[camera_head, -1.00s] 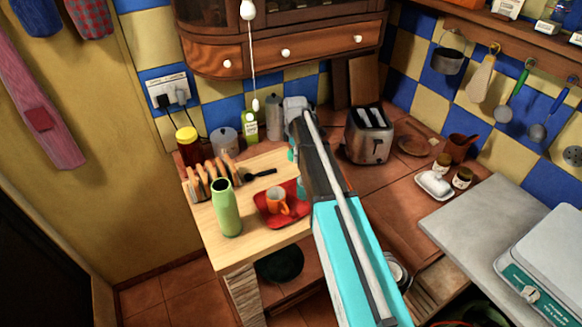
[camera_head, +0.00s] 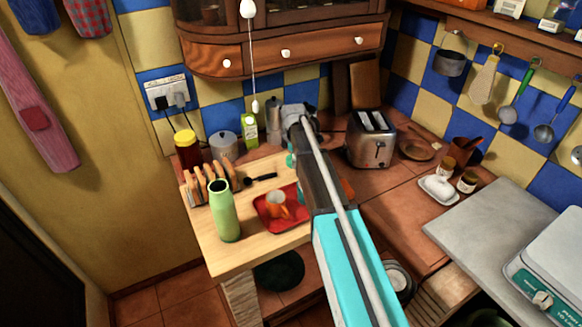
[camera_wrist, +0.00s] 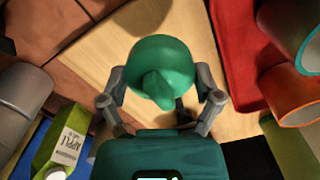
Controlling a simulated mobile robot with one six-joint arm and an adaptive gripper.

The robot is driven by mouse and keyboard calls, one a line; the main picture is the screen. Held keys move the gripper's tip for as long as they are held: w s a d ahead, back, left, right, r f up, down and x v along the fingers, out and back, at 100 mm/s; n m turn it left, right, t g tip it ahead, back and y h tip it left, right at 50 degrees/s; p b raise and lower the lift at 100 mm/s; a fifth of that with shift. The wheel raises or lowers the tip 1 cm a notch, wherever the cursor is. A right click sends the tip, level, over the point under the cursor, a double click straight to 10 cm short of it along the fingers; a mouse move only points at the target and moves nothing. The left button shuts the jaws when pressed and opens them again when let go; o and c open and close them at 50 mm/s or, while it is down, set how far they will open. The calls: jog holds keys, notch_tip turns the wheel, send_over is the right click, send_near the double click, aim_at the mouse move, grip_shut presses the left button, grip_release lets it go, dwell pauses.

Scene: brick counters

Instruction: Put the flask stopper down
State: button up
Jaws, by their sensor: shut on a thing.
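The green flask stopper (camera_wrist: 160,72) is between the fingers of my gripper (camera_wrist: 161,98) in the wrist view. The gripper is shut on it. The stopper is over the pale wooden board (camera_wrist: 92,52); I cannot tell whether it touches the board. In the head view my arm mostly hides the gripper and stopper, at the board's back right. The open green flask (camera_head: 224,212) stands upright at the board's front left, apart from the gripper.
A red tray (camera_head: 268,222) with an orange cup (camera_head: 280,205) lies on the board. It also shows in the wrist view (camera_wrist: 238,55). A toast rack (camera_head: 208,180) and a black utensil (camera_head: 262,178) are nearby. A juice carton (camera_wrist: 62,140) stands beside the gripper.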

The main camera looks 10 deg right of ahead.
jog(key=shift+w+f+b, duration=0.5)
jog(key=shift+f+b, duration=0.05)
jog(key=shift+f, duration=0.15)
jog(key=shift+s+f+b, duration=0.15)
jog(key=shift+f+b, duration=1.15)
jog(key=shift+b, duration=0.05)
jog(key=shift+f, duration=0.15)
jog(key=o, duration=0.8)
notch_tip(320, 180, up, 12)
jog(key=p, duration=1.2)
jog(key=shift+r, duration=0.2)
